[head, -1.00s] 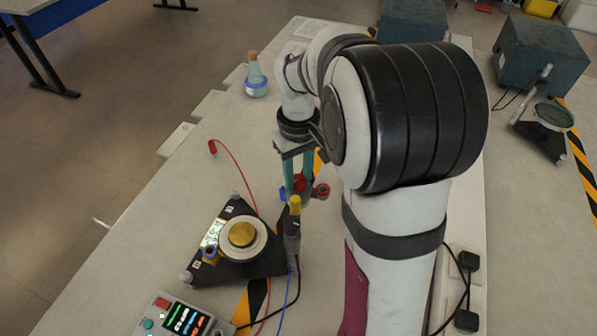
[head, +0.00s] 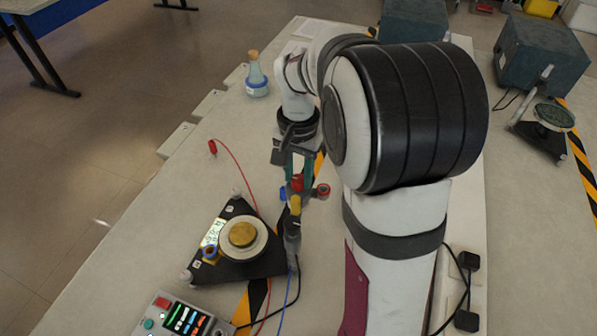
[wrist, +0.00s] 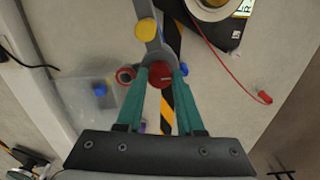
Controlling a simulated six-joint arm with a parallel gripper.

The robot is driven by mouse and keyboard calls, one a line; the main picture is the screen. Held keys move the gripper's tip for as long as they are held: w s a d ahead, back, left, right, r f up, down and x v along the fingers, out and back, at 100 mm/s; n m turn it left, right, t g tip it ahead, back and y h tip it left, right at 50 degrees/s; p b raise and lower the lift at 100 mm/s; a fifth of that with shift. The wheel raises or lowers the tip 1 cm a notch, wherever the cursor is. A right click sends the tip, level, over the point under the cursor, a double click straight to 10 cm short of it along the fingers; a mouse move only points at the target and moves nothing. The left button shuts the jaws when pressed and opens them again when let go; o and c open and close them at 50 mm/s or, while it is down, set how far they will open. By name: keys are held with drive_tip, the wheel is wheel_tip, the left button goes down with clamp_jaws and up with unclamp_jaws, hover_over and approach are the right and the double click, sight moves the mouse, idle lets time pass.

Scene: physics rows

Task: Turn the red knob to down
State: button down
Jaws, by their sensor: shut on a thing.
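The red knob (wrist: 161,74) sits between the teal fingertips of my gripper (wrist: 161,78) in the wrist view. The fingers are shut on it from both sides. In the head view the red knob (head: 298,184) shows partly, below the fingers of my gripper (head: 297,176), near the top of a grey stand. A thin pale mark shows on the knob's face, but I cannot tell which way the knob points.
A yellow knob (wrist: 146,27) and a red-rimmed round part (wrist: 125,75) are close to the fingers. A black triangular base with a round pale plate (head: 262,249) stands at lower left, with a red cable nearby. A blue-banded flask (head: 256,77) stands farther back.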

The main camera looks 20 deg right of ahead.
sight(298, 179)
drive_tip(key=shift+m, duration=1.9)
drive_tip(key=c, duration=0.5)
unclamp_jaws()
wheel_tip(298, 179, up, 16)
drive_tip(key=shift+f, duration=0.1)
